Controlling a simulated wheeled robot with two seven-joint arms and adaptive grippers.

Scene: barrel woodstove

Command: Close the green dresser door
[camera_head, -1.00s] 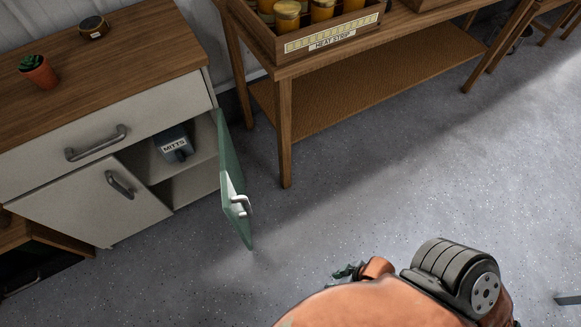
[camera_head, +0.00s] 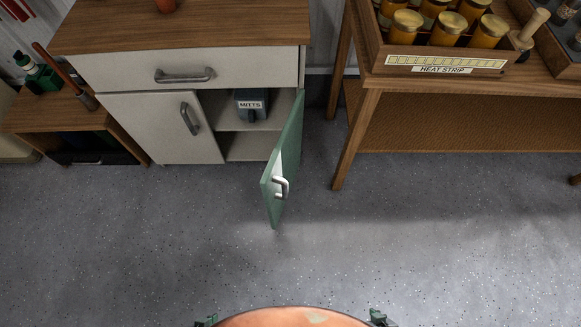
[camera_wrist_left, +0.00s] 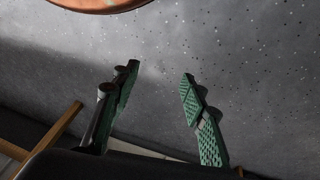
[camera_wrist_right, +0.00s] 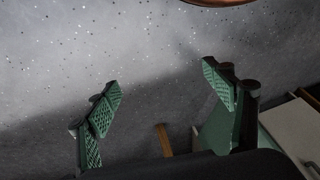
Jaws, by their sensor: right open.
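The green dresser door (camera_head: 287,160) stands wide open in the head view, swung out from the right side of the white dresser (camera_head: 160,128). Its metal handle (camera_head: 281,187) faces right of the door's front edge. My left gripper (camera_head: 206,321) and right gripper (camera_head: 379,318) show only as small tips at the bottom edge, well short of the door. In the left wrist view my left gripper (camera_wrist_left: 160,74) is open and empty over the floor. In the right wrist view my right gripper (camera_wrist_right: 160,79) is open and empty, with a green panel (camera_wrist_right: 214,130) beyond its right finger.
A box marked MITTS (camera_head: 250,103) sits inside the open compartment. A wooden table (camera_head: 372,100) with a crate of jars (camera_head: 440,62) stands right of the door. A low wooden stand (camera_head: 50,110) is at left. The floor (camera_head: 180,240) before the dresser is clear.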

